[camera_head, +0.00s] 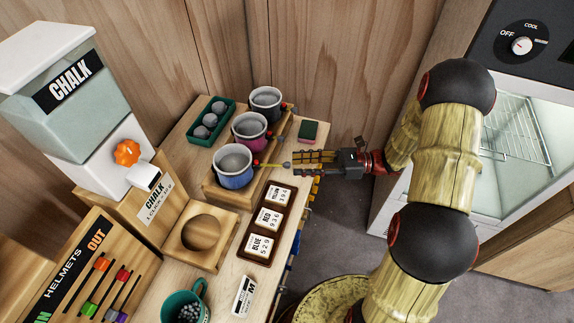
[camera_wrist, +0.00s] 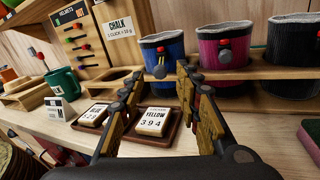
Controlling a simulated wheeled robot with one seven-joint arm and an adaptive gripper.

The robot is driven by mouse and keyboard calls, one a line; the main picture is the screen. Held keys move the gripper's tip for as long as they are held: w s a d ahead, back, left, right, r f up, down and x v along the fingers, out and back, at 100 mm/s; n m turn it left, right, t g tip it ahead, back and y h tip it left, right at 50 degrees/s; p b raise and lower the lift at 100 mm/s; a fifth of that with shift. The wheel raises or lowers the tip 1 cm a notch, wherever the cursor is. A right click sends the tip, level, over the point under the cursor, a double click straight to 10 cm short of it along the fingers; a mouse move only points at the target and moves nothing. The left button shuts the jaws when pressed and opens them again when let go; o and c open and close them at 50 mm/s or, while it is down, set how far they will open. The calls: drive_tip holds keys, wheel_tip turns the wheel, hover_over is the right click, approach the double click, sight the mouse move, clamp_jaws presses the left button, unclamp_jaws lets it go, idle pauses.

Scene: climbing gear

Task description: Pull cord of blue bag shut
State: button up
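The blue bag (camera_head: 233,168) stands at the near end of a wooden rack, its mouth open with grey contents showing. In the head view the cord (camera_head: 268,164) points right from the bag toward my gripper (camera_head: 297,160). In the wrist view my gripper (camera_wrist: 160,72) is open and empty; the bead appears between its fingertips. I cannot tell the remaining depth gap.
A pink bag (camera_head: 248,129) and a black bag (camera_head: 266,101) stand beside the blue one. A tray (camera_head: 248,245) of number tiles lies in front. A sponge (camera_head: 308,131) lies near the table's right edge. A green mug (camera_head: 185,307) stands at the near end.

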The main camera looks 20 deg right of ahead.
sight(287, 165)
drive_tip(key=shift+x, duration=2.35)
drive_tip(key=c, duration=0.4)
clamp_jaws()
